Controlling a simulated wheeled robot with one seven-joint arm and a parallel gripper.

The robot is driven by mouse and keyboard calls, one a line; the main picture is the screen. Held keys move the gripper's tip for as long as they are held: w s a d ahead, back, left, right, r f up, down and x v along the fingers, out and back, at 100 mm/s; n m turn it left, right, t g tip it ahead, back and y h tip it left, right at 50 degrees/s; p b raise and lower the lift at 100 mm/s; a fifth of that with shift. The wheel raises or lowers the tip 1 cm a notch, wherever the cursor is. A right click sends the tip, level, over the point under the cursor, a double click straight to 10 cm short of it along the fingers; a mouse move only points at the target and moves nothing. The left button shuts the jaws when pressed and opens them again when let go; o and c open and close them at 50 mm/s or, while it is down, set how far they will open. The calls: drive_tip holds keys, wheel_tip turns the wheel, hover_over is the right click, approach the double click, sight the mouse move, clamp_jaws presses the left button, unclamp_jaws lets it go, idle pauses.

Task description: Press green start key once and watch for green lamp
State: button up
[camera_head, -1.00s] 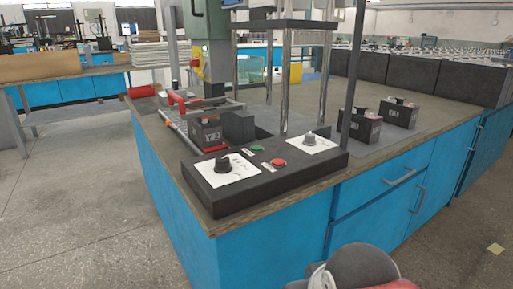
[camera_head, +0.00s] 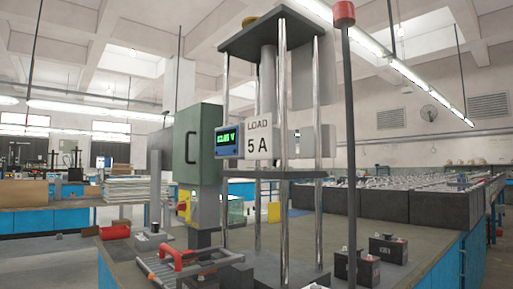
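The control box with the green start key is below the picture now, and the key is not in view. The test stand (camera_head: 270,174) rises in the middle, with chrome posts and dark plates. A dark pole (camera_head: 350,150) beside it carries a red cap (camera_head: 343,14) at the top; I cannot tell whether it is lit. No green lamp shows. A blue meter (camera_head: 228,141) shows green digits ending in V, too small to read surely. A sign (camera_head: 258,139) next to it reads LOAD 5 A. My gripper is not in view.
Black batteries (camera_head: 388,249) stand on the bench (camera_head: 420,240) at right. A red-handled rack (camera_head: 180,262) lies at front left. A green cabinet (camera_head: 197,145) stands left of the stand. Dark battery rows (camera_head: 400,208) line the back right. Open floor (camera_head: 45,255) lies at left.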

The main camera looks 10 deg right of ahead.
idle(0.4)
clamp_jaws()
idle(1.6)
